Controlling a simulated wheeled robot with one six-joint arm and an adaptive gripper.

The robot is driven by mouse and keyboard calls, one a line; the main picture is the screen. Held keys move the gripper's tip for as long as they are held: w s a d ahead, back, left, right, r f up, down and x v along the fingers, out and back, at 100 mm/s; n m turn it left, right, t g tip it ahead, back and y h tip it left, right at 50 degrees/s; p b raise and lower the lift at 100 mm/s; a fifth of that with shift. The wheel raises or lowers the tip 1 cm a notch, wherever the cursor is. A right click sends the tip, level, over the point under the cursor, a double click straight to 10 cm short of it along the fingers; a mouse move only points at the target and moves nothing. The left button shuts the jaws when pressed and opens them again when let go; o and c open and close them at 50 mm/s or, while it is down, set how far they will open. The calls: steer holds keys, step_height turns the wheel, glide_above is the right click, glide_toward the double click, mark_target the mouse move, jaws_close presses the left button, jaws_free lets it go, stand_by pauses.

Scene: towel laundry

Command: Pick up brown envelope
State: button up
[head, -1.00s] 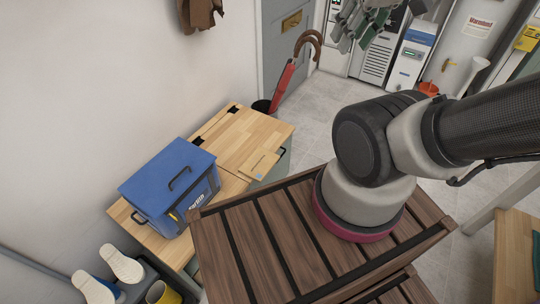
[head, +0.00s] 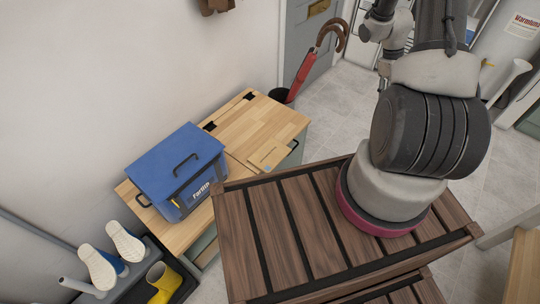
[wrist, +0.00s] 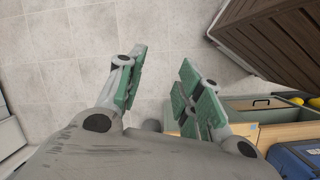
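A flat tan piece (head: 268,155), which looks like the brown envelope, lies near the front edge of the light wooden cabinet top (head: 245,128). It is close in colour to the wood. My gripper (wrist: 160,62) is open and empty in the wrist view, its green-padded fingers apart above the tiled floor. The cabinet (wrist: 290,131) also shows at the lower right of the wrist view, beside the right finger. I cannot make out the envelope there. My gripper is not clearly visible in the head view.
A blue cooler box (head: 177,170) stands on the left part of the cabinet. A red umbrella (head: 303,72) stands behind the cabinet near a grey door. Tiled floor (head: 335,98) is clear right of the cabinet.

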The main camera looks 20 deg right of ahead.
step_height(320, 180, down, 15)
steer(key=w+d+n+t, duration=0.1)
steer(key=w+d+n, duration=0.1)
steer(key=n, duration=0.2)
steer(key=n+t+y, duration=0.5)
steer(key=n+y, duration=1.5)
steer(key=n, duration=0.7)
glide_toward(281, 161)
steer(key=a, duration=0.4)
steer(key=w+a, duration=0.1)
steer(key=a, duration=0.3)
steer(key=shift+w+a, duration=0.3)
steer(key=shift+a, duration=0.1)
steer(key=shift+w+a, duration=0.1)
steer(key=shift+a, duration=0.25)
